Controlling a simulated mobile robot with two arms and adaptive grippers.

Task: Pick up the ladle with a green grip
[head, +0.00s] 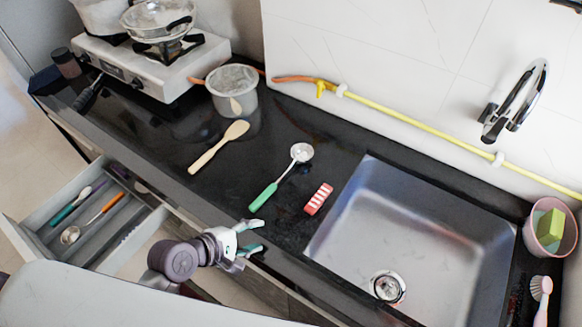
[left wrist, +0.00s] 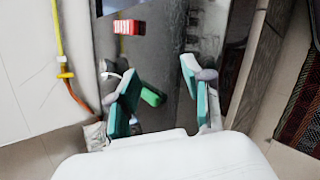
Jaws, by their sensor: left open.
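The ladle with a green grip (head: 264,196) lies on the black counter in the head view, its silver bowl pointing up and right toward the wall. My left gripper (head: 252,238) is open and empty at the counter's front edge, just below the grip's end in the picture. In the left wrist view, the green grip (left wrist: 151,97) shows between the two teal fingers of my left gripper (left wrist: 157,84), nearer the left finger and apart from the right one. That left finger hides part of the ladle. My right gripper is in neither view.
A red-and-white striped block (head: 318,198) lies right of the ladle, beside the sink (head: 420,235). A wooden spoon (head: 218,147) lies to the left, with a pot (head: 232,92) behind it. An open drawer (head: 85,222) with utensils juts out at front left.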

